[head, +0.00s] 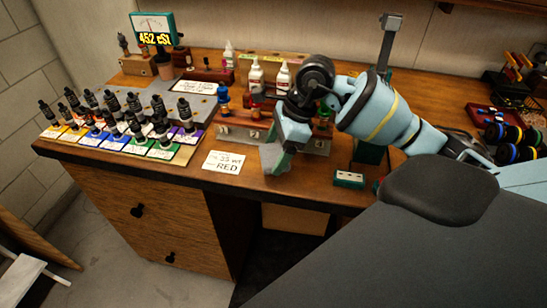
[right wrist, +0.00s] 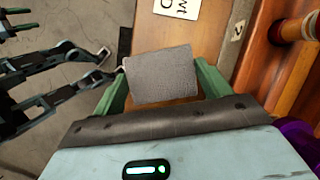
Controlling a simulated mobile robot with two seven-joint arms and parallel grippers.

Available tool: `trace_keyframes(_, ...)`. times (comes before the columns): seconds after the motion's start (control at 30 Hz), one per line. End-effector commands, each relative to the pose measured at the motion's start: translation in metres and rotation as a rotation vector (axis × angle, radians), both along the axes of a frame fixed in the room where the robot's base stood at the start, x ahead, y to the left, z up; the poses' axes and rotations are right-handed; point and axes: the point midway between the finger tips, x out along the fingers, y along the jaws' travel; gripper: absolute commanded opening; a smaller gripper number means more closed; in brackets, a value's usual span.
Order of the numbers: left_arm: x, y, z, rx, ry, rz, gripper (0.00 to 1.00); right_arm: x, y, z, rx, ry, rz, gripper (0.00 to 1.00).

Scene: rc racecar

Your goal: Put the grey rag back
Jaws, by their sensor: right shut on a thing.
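The grey rag (head: 272,158) is in my right gripper (head: 280,160), near the front edge of the wooden workbench (head: 195,180). In the right wrist view the rag (right wrist: 160,75) is a small, flat, ribbed grey piece spanning the space between the two green fingers (right wrist: 162,85). The right gripper is shut on it. Whether the rag touches the bench is unclear. My left gripper does not show in the head view.
Several dropper bottles stand on coloured labels (head: 160,151) at the left. White bottles (head: 256,78) stand behind the rack. In the right wrist view a dark jointed linkage (right wrist: 50,90), unidentified, shows at left.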

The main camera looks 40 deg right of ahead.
Motion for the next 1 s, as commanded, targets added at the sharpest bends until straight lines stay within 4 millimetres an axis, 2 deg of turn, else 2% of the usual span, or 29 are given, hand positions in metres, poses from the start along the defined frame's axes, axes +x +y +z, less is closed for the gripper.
trace_keyframes(0.17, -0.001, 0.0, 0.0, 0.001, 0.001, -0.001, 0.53, 0.002, 0.001, -0.001, -0.001, 0.0, 0.0, 0.55)
trace_keyframes(0.3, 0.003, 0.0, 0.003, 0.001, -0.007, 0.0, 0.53, 0.011, 0.006, 0.0, 0.002, 0.0, 0.003, 0.55)
trace_keyframes(0.53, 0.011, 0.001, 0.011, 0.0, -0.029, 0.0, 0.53, 0.008, 0.005, -0.033, 0.0, 0.001, 0.0, 0.55)
trace_keyframes(0.93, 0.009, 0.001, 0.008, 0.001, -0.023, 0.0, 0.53, 0.008, 0.004, -0.041, -0.001, 0.002, 0.0, 0.55)
trace_keyframes(0.97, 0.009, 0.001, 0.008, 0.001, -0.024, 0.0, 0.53, 0.008, 0.004, -0.04, -0.002, 0.001, 0.001, 0.79)
trace_keyframes(1.0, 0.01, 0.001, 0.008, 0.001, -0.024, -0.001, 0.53, 0.008, 0.004, -0.04, -0.001, 0.0, 0.001, 0.84)
